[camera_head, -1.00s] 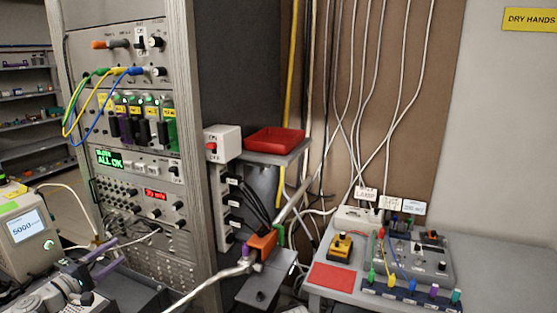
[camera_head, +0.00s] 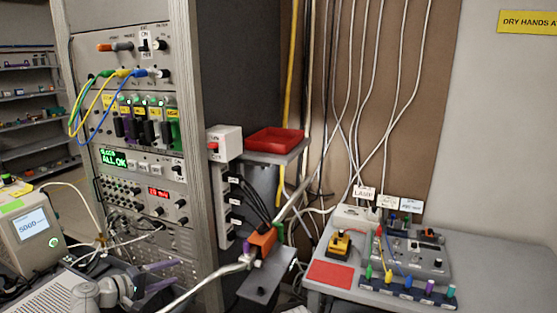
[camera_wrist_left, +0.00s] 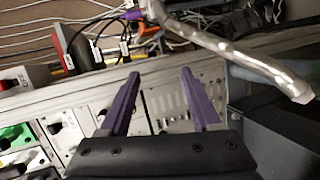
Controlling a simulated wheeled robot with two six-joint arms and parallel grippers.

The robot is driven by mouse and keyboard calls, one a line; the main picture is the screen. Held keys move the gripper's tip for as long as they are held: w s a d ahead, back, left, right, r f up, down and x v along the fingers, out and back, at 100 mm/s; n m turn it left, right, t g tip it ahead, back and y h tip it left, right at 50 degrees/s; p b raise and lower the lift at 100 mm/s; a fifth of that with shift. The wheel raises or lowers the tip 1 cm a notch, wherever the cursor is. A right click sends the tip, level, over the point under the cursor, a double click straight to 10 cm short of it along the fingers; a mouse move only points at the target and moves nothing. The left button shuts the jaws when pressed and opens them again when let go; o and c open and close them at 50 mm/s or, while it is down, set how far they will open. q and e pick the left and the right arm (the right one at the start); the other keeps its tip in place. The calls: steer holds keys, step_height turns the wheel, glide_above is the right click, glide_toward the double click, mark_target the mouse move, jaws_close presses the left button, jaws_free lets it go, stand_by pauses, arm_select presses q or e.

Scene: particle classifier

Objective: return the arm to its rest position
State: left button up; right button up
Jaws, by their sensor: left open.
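My left arm (camera_head: 95,292) comes in at the lower left, low in front of the rack's base. Its gripper (camera_head: 175,272) has two purple fingers that are apart, with nothing between them. In the left wrist view the open gripper (camera_wrist_left: 160,73) shows both purple fingers spread and empty, with rack panels and cables behind them. My right gripper is in neither view.
A tall instrument rack (camera_head: 140,130) stands beyond the arm. A silver wrapped pipe (camera_head: 205,285) runs to an orange block (camera_head: 263,240); the pipe also crosses the wrist view (camera_wrist_left: 235,48). A screen box (camera_head: 28,230) stands left. A side table (camera_head: 480,245) stands right.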

arm_select(q)
steer(key=s+d+f+m+g+y+p, duration=0.1)
steer(key=s+d+f+m+g, duration=0.25)
steer(key=d, duration=0.55)
steer(key=s+d+f+m+g+y, duration=0.1)
steer(key=s+d+f+m+g, duration=0.3)
steer(key=d, duration=0.6)
steer(key=s+d+f+m+g+y+p, duration=0.1)
steer(key=s+d+f+m+g+y, duration=0.1)
steer(key=s, duration=0.5)
steer(key=s+d+f+m+g+y+p, duration=0.1)
steer(key=s+d+f+m+g+y, duration=0.1)
steer(key=s+d+m+y, duration=0.2)
steer(key=s+y, duration=0.2)
steer(key=shift+s+f+y, duration=0.25)
steer(key=shift+s+y, duration=0.05)
steer(key=shift+s, duration=0.05)
